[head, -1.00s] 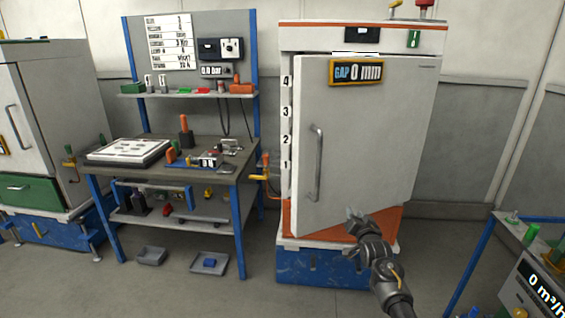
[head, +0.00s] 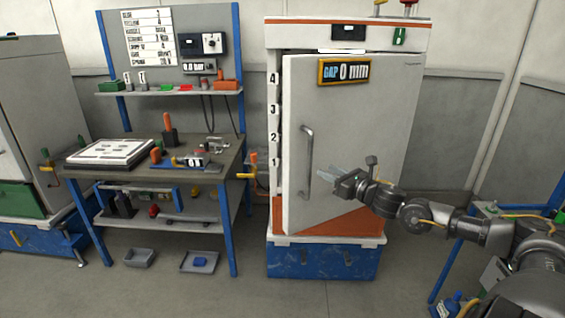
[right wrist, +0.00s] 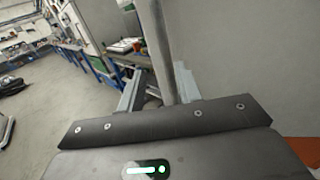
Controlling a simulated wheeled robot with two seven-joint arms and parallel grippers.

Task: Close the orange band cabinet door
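The orange band cabinet (head: 345,21) stands at the centre right of the head view. Its grey door (head: 365,120) is ajar: its left edge stands out from the frame, showing the numbered strip (head: 274,122). A vertical bar handle (head: 307,158) is near the door's left edge and also shows in the right wrist view (right wrist: 158,45). My left gripper is not in view.
A sign (head: 344,72) on the door reads "GAP 0 mm". A blue-framed workbench (head: 221,160) stands left of the cabinet, with grey trays (head: 140,258) on the floor below. A yellow-handled valve (head: 245,176) sits between them. Floor in front is clear.

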